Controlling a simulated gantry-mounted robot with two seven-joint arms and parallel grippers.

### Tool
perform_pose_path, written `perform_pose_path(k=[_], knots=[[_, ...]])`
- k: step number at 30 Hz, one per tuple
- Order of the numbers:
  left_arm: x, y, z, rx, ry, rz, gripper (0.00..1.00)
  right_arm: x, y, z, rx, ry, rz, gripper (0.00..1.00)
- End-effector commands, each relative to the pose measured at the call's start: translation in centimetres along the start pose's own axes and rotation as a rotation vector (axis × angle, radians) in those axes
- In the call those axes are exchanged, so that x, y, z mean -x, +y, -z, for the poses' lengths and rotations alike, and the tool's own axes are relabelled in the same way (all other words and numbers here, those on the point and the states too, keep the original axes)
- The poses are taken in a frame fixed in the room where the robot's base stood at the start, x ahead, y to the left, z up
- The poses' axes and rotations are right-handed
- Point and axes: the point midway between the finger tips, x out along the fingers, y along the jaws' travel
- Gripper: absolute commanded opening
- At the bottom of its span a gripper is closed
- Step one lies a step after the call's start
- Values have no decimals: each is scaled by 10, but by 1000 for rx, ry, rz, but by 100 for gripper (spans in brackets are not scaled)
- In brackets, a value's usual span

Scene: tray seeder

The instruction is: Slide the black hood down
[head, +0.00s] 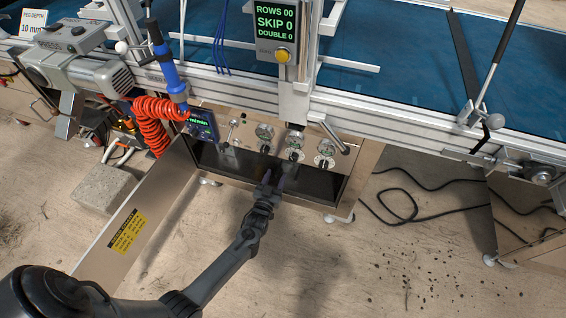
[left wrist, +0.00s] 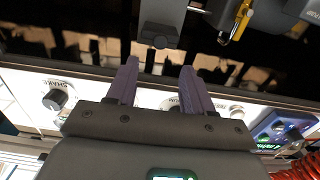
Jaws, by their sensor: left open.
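My left gripper (head: 273,178) is open in front of the cabinet under the machine, just below its row of knobs. In the left wrist view its two fingers (left wrist: 160,72) stand apart with nothing between them. Beyond the fingertips a dark grey block (left wrist: 162,18) with a small narrow end hangs against a black, patchily lit area. It may be the black hood, but I cannot tell for sure. In the head view the cabinet's black opening (head: 317,184) shows, partly behind my gripper; no hood is clearly made out there. My right gripper is not in view.
The knob panel (head: 340,165) is close above the gripper. An open cabinet door (head: 125,232) with a yellow label stands at left. A red coiled hose (head: 152,128) and a small display (head: 202,124) are beside the panel. Cables lie on the floor at right.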

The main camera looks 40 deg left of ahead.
Motion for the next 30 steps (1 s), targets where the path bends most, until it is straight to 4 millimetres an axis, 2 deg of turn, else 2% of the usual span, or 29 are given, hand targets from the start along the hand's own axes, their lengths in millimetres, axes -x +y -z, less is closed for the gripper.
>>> perform_pose_path(k=[9,16,21,30], knots=[[-51,-1,-4,0,2,1,52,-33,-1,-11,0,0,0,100],[-81,0,-3,0,1,0,52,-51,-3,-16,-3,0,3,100],[-93,0,-1,0,0,0,52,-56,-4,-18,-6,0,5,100],[-95,0,0,0,-1,0,52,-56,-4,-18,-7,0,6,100]])
